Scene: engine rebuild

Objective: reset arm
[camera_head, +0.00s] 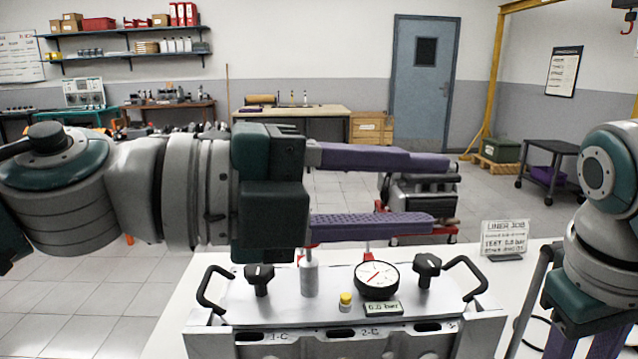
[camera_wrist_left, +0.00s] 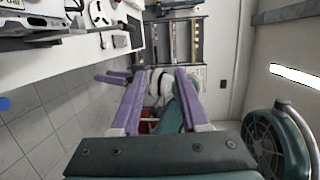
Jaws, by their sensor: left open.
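My left arm comes in from the left in the head view. Its gripper (camera_head: 436,192) is level, above the bench fixture, with its two purple fingers wide apart and nothing between them. In the left wrist view the same gripper (camera_wrist_left: 160,76) shows both purple fingers, open and empty. My right arm (camera_head: 597,172) is folded at the right edge of the head view. Its gripper points down at the bottom right corner and is cut off by the frame. Purple fingers (camera_wrist_left: 117,78) beyond mine show in the left wrist view; their gap is unclear.
Below my left gripper, a metal test fixture (camera_head: 330,311) with black handles, a dial gauge (camera_head: 377,279) and a yellow-capped fitting (camera_head: 345,301) stands on a white table (camera_head: 175,330). A sign (camera_head: 505,238) stands at the right. An engine (camera_head: 420,195) is on a red stand behind.

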